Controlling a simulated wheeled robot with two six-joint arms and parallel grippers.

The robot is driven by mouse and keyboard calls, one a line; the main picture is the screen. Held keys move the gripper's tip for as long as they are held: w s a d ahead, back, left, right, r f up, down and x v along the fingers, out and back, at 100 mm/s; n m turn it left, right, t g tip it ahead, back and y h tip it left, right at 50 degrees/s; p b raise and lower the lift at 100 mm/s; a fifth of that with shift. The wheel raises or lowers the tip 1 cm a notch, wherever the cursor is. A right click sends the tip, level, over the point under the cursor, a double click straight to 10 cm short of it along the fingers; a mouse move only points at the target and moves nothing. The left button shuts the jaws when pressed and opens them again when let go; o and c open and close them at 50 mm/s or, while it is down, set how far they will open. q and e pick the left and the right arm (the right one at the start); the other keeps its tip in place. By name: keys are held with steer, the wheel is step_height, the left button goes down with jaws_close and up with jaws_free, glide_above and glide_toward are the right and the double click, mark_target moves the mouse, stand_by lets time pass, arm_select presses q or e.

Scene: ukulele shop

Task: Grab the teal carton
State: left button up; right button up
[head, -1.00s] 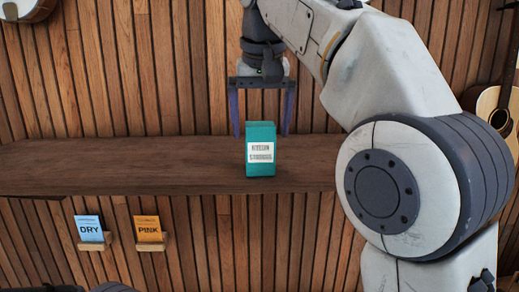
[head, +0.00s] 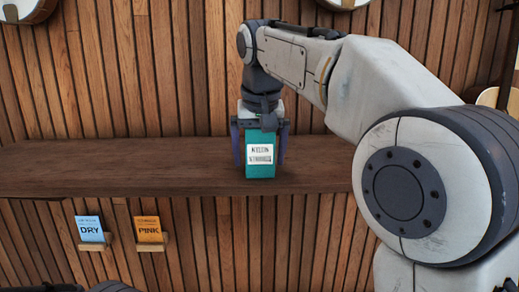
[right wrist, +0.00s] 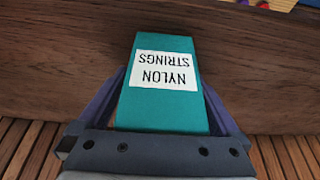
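The teal carton (head: 261,171) stands upright on the brown shelf, with a white label facing me. In the right wrist view, the carton (right wrist: 165,112) lies between the fingers and its label reads "NYLON STRINGS" upside down. My right gripper (head: 260,160) has come down over the carton from above, one finger along each side. The fingers sit close against the carton's sides and look shut on it. The gripper's palm hides the carton's top in the head view. My left gripper is not in view.
The brown shelf (head: 120,165) is bare to the left of the carton. Below it, a blue "DRY" card (head: 89,229) and an orange "PINK" card (head: 148,229) sit in small wall holders. Instruments hang on the slatted wall, one guitar (head: 495,97) at the right.

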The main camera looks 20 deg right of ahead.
steer(key=c, duration=1.3)
steer(key=shift+r, duration=0.2)
